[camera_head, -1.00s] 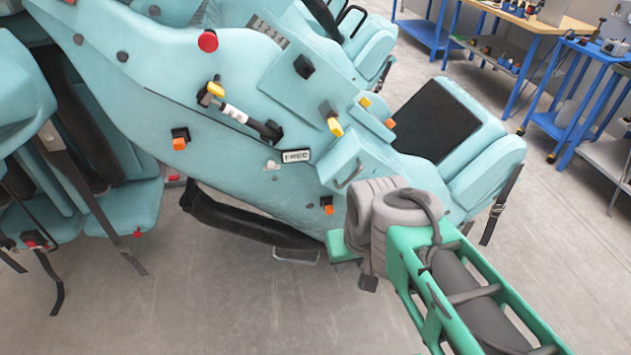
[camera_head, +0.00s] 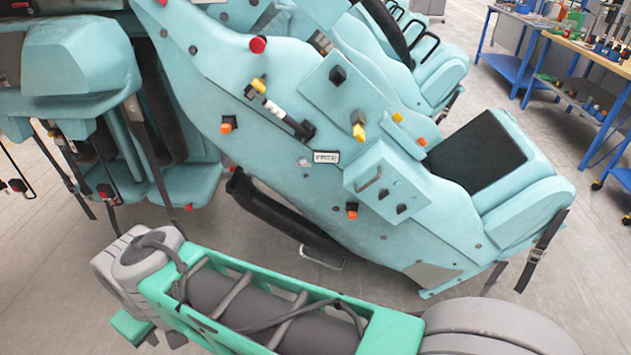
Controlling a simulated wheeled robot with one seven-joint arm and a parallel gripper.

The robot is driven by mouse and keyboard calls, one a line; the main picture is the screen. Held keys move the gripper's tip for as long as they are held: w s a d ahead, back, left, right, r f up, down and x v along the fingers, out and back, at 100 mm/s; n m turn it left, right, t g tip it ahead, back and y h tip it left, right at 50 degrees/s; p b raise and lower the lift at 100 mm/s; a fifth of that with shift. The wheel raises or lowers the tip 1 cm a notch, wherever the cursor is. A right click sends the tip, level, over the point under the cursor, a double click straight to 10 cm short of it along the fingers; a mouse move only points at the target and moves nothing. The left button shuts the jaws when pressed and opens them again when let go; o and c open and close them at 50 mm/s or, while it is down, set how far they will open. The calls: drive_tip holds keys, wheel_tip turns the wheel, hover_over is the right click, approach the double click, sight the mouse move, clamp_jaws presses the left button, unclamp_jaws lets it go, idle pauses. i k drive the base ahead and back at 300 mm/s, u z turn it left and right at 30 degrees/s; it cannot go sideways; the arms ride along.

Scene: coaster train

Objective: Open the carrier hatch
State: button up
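The carrier is a large light-blue coaster car (camera_head: 290,165) that fills the middle of the view. A small raised box (camera_head: 387,188) on its side bears a thin grey handle (camera_head: 369,180) and dark knobs. This may be the hatch; it looks closed, and no label confirms it. Another raised rectangular panel (camera_head: 345,85) sits higher up, with a black knob and a yellow-topped fitting. My green and grey arm crosses the bottom of the view, below and apart from the handle.
A strut with a yellow end (camera_head: 280,112), a red knob (camera_head: 257,45) and orange fittings stick out from the side. A black padded bar (camera_head: 285,220) hangs beneath. Seats stand left and right. Blue-legged workbenches (camera_head: 590,60) are at the upper right. Grey floor (camera_head: 50,290) is clear at lower left.

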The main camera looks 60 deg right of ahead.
sight(379, 168)
drive_tip(key=u, duration=0.05)
drive_tip(key=k, duration=0.6)
drive_tip(key=z, duration=1.1)
drive_tip(key=i, duration=0.5)
drive_tip(key=u, duration=0.05)
